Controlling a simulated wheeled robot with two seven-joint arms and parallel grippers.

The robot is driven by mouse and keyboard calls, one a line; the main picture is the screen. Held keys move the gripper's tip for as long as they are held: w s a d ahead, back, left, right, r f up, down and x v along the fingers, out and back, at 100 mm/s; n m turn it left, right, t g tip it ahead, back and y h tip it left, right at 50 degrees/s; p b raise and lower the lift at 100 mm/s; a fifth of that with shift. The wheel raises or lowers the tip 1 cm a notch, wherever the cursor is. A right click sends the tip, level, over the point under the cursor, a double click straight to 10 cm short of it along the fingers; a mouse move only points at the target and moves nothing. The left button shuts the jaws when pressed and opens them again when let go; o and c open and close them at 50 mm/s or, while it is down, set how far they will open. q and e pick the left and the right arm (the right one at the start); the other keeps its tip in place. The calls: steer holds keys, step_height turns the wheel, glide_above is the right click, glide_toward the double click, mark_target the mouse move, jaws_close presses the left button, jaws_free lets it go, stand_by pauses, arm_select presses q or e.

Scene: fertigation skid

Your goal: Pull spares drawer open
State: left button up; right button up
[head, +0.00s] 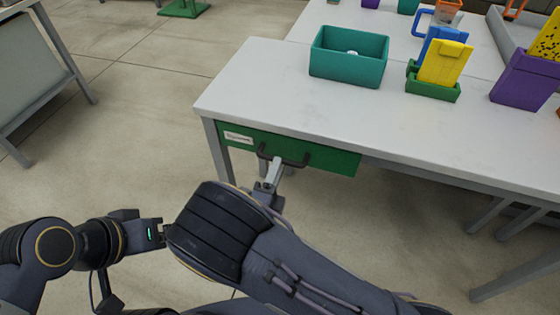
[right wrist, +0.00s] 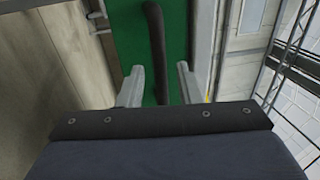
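The spares drawer (head: 325,158) has a green front with a white label at its left end. It sits under the white table top and looks closed. Its dark bar handle (head: 285,157) is near the middle of the front. My right gripper (head: 271,172) is at the handle. In the right wrist view the handle (right wrist: 157,50) runs between the two fingers of the right gripper (right wrist: 160,85), which are apart with gaps on both sides. My left arm shows at the lower left, but its fingers are not clear.
The white table (head: 290,105) holds a teal bin (head: 348,70), a green holder (head: 432,90) with a yellow piece, and a purple container (head: 525,80). Another bench (head: 25,65) stands at the far left. The floor left of the table is clear.

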steer(key=shift+x, duration=1.75)
steer(key=shift+s, duration=0.1)
steer(key=shift+c, duration=0.3)
jaws_close()
